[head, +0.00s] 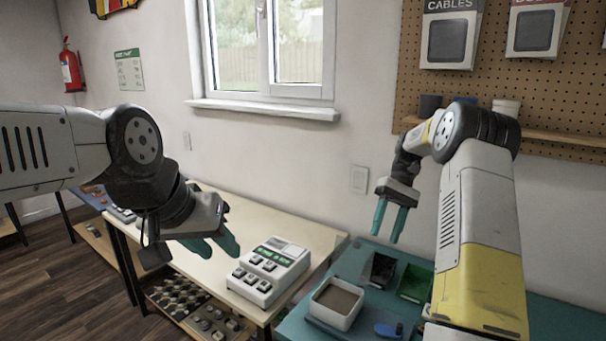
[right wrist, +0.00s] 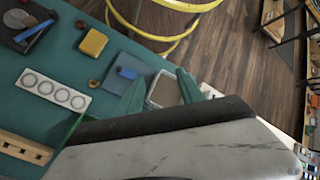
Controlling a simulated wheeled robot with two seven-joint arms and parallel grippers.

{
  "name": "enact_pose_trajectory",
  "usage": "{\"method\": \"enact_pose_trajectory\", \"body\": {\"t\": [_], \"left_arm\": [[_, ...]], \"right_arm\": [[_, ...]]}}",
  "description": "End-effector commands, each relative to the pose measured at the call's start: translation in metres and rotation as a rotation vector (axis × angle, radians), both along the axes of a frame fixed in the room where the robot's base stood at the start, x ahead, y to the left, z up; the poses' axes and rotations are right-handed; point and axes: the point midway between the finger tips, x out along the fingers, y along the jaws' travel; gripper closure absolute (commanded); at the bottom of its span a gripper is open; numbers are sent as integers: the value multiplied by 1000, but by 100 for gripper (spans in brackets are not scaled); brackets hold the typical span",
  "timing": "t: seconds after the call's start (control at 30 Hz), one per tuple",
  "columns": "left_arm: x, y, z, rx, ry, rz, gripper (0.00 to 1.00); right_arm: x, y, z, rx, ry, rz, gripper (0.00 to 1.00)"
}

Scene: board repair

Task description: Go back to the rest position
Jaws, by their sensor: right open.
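My left gripper (head: 221,252) hangs over the cream table, left of the white button device (head: 268,272). Its two teal fingers look spread apart, with nothing visible between them. My right gripper (head: 390,223) is raised in front of the wall, above the teal bench (head: 300,325), with its fingers pointing down. It is open and empty. In the right wrist view its fingertips (right wrist: 158,88) stand apart, with the white square tray seen beyond them.
On the teal bench are a white square tray (head: 336,303), a dark bin (head: 379,270), a green bin (head: 415,283) and a blue object (head: 388,330). A pegboard (head: 555,85) with a shelf is at the right. A window sill (head: 265,109) juts out behind.

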Motion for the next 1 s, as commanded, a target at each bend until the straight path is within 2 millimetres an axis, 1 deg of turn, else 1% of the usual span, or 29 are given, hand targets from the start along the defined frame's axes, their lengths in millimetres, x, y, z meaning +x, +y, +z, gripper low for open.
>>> {"method": "enact_pose_trajectory", "body": {"t": [0.03, 0.17, 0.27, 0.4, 0.47, 0.5, 0.6, 0.73, 0.9, 1.0], "left_arm": [[0, 0, 0, 0, 0, 0, 64], [0, 0, 0, 0, 0, 0, 64], [0, 0, 0, 0, 0, 0, 64], [0, 0, 0, 0, 0, 0, 64], [0, 0, 0, 0, 0, 0, 64], [0, 0, 0, 0, 0, 0, 64], [0, 0, 0, 0, 0, 0, 64], [0, 0, 0, 0, 0, 0, 64], [0, 0, 0, 0, 0, 0, 64], [0, 0, 0, 0, 0, 0, 64]], "right_arm": [[-5, 4, 13, -20, -32, -1, 55], [-21, 15, 45, -79, -135, -17, 55], [-41, 26, 71, -126, -235, -34, 55], [-73, 39, 99, -180, -379, -66, 55], [-87, 43, 109, -198, -441, -80, 55], [-98, 46, 115, -208, -483, -92, 55], [-124, 53, 126, -227, -588, -120, 55], [-160, 60, 133, -238, -726, -161, 55], [-203, 67, 131, -230, -896, -216, 55], [-221, 70, 126, -218, -975, -245, 55]]}}
